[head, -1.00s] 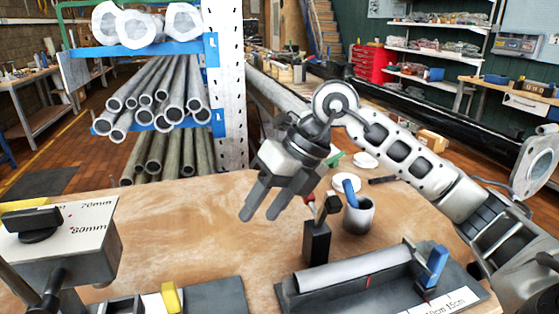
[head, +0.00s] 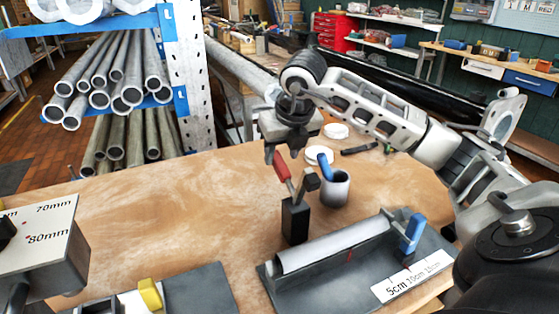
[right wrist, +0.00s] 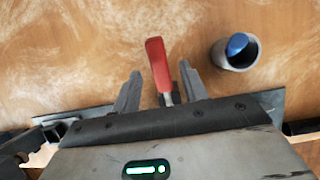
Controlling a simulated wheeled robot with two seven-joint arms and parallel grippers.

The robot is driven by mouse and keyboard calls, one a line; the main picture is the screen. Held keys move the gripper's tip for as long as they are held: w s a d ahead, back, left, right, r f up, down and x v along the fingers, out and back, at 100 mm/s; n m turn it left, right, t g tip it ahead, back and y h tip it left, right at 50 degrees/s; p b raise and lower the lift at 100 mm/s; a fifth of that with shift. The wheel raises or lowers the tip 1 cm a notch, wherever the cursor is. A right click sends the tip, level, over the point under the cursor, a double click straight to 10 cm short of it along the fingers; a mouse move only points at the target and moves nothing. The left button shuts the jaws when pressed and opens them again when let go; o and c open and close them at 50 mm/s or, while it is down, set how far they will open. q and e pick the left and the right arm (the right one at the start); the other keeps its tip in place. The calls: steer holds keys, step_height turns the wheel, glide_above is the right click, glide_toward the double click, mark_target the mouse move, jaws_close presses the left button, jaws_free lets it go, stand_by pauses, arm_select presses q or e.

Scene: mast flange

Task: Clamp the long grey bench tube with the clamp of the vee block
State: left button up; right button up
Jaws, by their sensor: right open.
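The long grey bench tube (head: 335,246) lies on the dark vee block (head: 290,290) at the front right of the bench. The clamp (head: 295,220) stands at the tube's left end: a black post with a raised black arm and an upright, slightly tilted red handle (head: 282,172). The raised arm is clear of the tube. My right gripper (head: 284,153) is at the top of the red handle. In the right wrist view, the handle (right wrist: 157,65) stands between the spread fingers of the gripper (right wrist: 161,85); contact is not visible. My left gripper is out of view.
A grey cup (head: 336,190) with a blue item stands close behind the clamp. A blue stop (head: 413,236) is at the tube's right end. A block with a millimetre scale (head: 45,240) and a yellow piece (head: 150,293) are at left. The bench's middle is bare.

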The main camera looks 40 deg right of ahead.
mark_target(279, 161)
steer(key=shift+x, duration=1.85)
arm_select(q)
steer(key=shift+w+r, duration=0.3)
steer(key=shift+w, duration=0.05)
